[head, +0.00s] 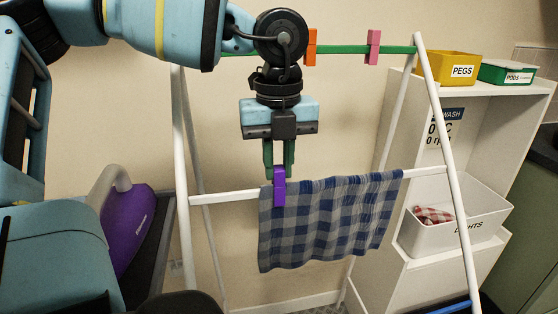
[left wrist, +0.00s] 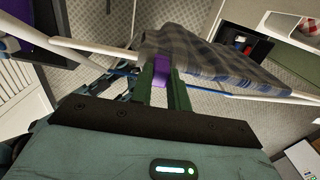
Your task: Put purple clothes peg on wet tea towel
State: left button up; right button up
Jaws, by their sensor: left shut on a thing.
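The purple clothes peg (head: 279,188) is upright at the top left of the blue and grey checked tea towel (head: 325,225), which hangs over the white front rail of the drying rack. My left gripper (head: 279,168) is shut on the peg from above. In the left wrist view the peg (left wrist: 161,68) sits between the fingertips, against the towel (left wrist: 210,62). The peg overlaps the towel's upper edge at the rail; I cannot tell whether it is clipped on. My right gripper is not in view.
An orange peg (head: 311,47) and a pink peg (head: 373,47) sit on the rack's green back rail. White shelves at right hold a yellow PEGS box (head: 446,68), a green PODS box (head: 507,72) and a white bin (head: 455,232). A purple iron-like appliance (head: 128,228) stands at left.

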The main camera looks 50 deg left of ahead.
pick_arm(q)
jog(key=shift+f, duration=0.3)
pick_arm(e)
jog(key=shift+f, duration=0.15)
pick_arm(q)
jog(key=o, duration=0.8)
jog(key=shift+r, duration=0.1)
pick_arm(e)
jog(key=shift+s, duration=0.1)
pick_arm(q)
jog(key=shift+r, duration=0.1)
jog(key=shift+r+p, duration=1.85)
jog(key=shift+r, duration=1.6)
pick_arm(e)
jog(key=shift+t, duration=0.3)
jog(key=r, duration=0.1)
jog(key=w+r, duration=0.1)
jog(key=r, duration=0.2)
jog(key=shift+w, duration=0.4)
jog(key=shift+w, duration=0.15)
